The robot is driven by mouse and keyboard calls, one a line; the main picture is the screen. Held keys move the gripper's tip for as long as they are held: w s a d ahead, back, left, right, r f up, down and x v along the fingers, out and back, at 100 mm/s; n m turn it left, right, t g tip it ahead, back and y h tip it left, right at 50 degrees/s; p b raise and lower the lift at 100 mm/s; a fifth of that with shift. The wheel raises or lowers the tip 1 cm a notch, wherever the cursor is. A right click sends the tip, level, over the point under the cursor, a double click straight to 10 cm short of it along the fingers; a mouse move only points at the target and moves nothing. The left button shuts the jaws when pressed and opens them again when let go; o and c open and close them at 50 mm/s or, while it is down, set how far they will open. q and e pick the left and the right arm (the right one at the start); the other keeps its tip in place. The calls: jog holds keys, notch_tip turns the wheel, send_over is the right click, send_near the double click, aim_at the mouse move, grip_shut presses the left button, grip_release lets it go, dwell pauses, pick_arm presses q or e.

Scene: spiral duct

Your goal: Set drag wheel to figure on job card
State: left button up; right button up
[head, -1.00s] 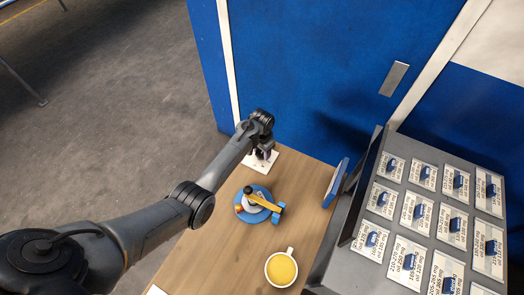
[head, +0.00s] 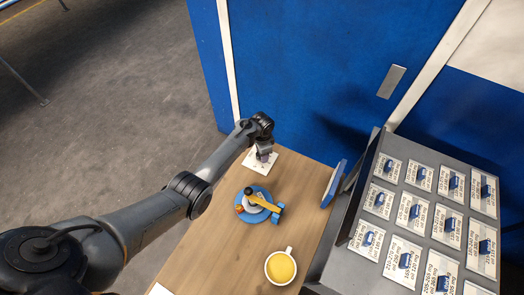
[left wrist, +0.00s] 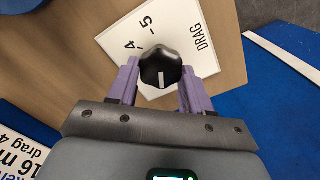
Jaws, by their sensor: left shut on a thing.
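The drag wheel is a black lobed knob (left wrist: 160,66) with a white line on it, pointing toward the bottom of the left wrist view. It sits on a white plate (left wrist: 196,22) printed "DRAG", with figures 4 and 5 visible and others hidden. The plate (head: 257,167) also shows in the head view. My left gripper (left wrist: 160,82) has its purple fingers shut on the knob from both sides; in the head view the gripper (head: 264,153) is over the plate. A card (left wrist: 32,145), partly cut off, reads "16 m" and "drag 4". My right gripper is out of view.
A blue round device (head: 249,217) with a yellow arm stands on the wooden table (head: 220,245). A mug with yellow contents (head: 281,268) is in front. A blue upright board (head: 335,183) stands at the right edge, beside a grey cabinet (head: 383,230) with labelled drawers.

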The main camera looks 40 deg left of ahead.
pick_arm(q)
jog(key=m, duration=0.3)
jog(key=shift+p, duration=0.3)
jog(key=m, duration=0.2)
jog(key=shift+m, duration=0.3)
jog(key=m, duration=0.2)
jog(key=shift+s+d+m, duration=0.1)
jog(key=shift+m, duration=0.3)
jog(key=m, duration=0.2)
jog(key=shift+m+b, duration=0.4)
jog(key=m+b, duration=0.2)
jog(key=m, duration=0.3)
jog(key=shift+s+f, duration=0.1)
jog(key=m+b, duration=0.2)
jog(key=m, duration=0.1)
jog(key=shift+s+m, duration=0.1)
jog(key=shift+m, duration=0.2)
jog(key=shift+m+b, duration=0.5)
jog(key=shift+m, duration=0.4)
